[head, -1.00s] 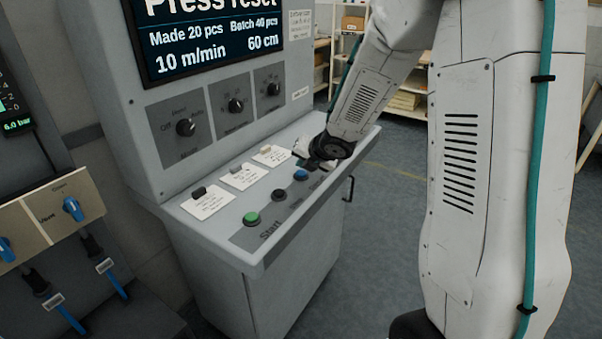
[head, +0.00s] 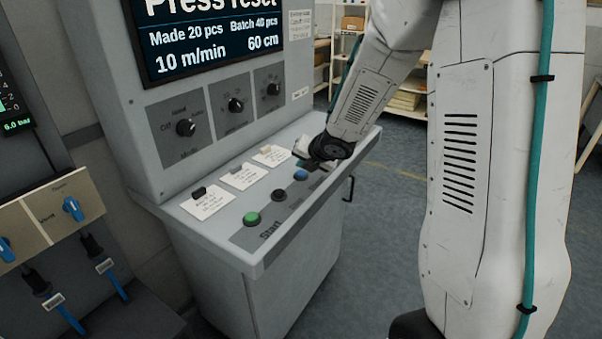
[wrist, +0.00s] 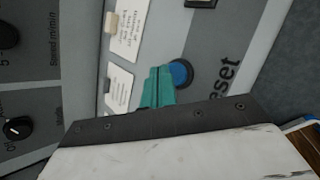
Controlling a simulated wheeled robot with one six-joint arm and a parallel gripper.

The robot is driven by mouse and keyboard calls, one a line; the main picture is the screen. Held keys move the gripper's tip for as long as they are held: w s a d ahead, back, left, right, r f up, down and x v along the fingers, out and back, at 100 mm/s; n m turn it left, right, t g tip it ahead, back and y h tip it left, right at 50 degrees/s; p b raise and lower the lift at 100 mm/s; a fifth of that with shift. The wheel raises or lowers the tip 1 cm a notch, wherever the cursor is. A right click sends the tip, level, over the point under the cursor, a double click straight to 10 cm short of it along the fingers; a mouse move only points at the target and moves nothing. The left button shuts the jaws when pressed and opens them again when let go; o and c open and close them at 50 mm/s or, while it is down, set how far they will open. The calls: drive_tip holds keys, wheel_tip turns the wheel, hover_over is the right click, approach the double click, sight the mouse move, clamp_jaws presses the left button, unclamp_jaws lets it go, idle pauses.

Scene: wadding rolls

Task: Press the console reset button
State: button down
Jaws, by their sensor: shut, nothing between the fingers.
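The console (head: 190,232) has a sloping panel with a blue button (head: 300,175) near its far right end. In the wrist view the blue button (wrist: 180,74) sits in a dark ring, beside printed letters ending in "eset". My gripper (wrist: 158,70) shows there with its teal fingers together and empty, just left of the button and overlapping its edge in the picture. I cannot tell whether the tips touch it. In the head view my gripper (head: 306,163) is low over the panel behind the button, partly hidden by my wrist. The screen (head: 215,35) reads "Press reset".
A green button (head: 251,218) above "Start" and a dark button (head: 278,195) stand in line with the blue one. White cards (head: 207,201) with small switches lie behind them. Rotary knobs (head: 186,128) are on the upright face. A handle (head: 349,189) sticks out at the right side.

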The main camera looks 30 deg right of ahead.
sight(303, 174)
drive_tip(key=shift+f, duration=0.4)
drive_tip(key=shift+f, duration=0.45)
idle(0.5)
drive_tip(key=shift+r, duration=0.9)
drive_tip(key=shift+r, duration=2.5)
